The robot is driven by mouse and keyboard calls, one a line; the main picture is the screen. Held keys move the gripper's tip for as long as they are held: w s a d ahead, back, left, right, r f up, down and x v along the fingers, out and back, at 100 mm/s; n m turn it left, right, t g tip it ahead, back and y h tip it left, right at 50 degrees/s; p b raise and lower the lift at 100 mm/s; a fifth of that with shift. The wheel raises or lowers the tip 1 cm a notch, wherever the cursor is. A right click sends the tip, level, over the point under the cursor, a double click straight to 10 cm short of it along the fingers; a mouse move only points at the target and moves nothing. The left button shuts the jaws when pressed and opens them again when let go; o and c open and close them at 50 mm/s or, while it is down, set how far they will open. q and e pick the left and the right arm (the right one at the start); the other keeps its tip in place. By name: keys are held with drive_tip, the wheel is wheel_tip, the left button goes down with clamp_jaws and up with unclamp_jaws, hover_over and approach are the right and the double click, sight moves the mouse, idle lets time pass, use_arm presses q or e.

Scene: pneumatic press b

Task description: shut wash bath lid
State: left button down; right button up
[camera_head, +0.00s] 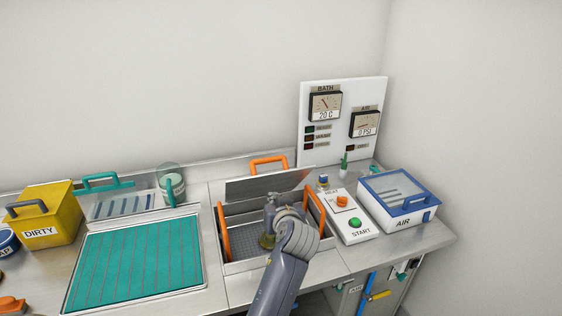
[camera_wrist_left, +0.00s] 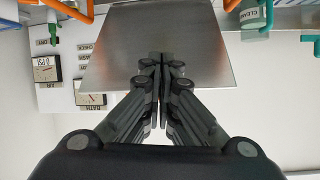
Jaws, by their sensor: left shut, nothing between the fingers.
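The wash bath lid is a bare metal plate (camera_head: 262,186) standing tilted open at the back of the sunken wash bath (camera_head: 238,266). An orange handle (camera_head: 268,161) shows behind its top edge. My left gripper (camera_head: 270,202) is shut and empty, over the bath in front of the lid. In the left wrist view the lid (camera_wrist_left: 125,45) fills the upper middle, and the closed fingertips (camera_wrist_left: 160,60) lie in front of it, with their reflection in the metal. I cannot tell whether they touch it. My right gripper is not in view.
Orange basket handles (camera_head: 223,232) (camera_head: 314,212) stand up at both sides of the bath. A green mat (camera_head: 135,262) and yellow DIRTY bin (camera_head: 50,212) are to the left. A gauge panel stands behind.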

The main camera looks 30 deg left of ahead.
use_arm(q)
drive_tip(key=n+y, duration=0.2)
approach(267, 162)
wheel_tip(267, 162, up, 3)
drive_tip(key=s+d, duration=0.1)
drive_tip(key=d, duration=0.1)
drive_tip(key=shift+t, duration=0.3)
drive_tip(key=p+x, duration=0.1)
drive_tip(key=x, duration=0.2)
drive_tip(key=p+x, duration=0.1)
drive_tip(key=x, duration=0.3)
drive_tip(key=r+p+x, duration=0.1)
drive_tip(key=x, duration=0.2)
drive_tip(key=shift+s+a+p, duration=0.1)
drive_tip(key=shift+a+p, duration=0.25)
drive_tip(key=shift+a, duration=0.1)
drive_tip(key=shift+s+d+f+p, duration=0.9)
drive_tip(key=shift+d+f, duration=0.1)
drive_tip(key=shift+f, duration=0.1)
drive_tip(key=shift+s+d+f, duration=0.2)
drive_tip(key=shift+d+f, duration=0.05)
drive_tip(key=shift+f, duration=0.15)
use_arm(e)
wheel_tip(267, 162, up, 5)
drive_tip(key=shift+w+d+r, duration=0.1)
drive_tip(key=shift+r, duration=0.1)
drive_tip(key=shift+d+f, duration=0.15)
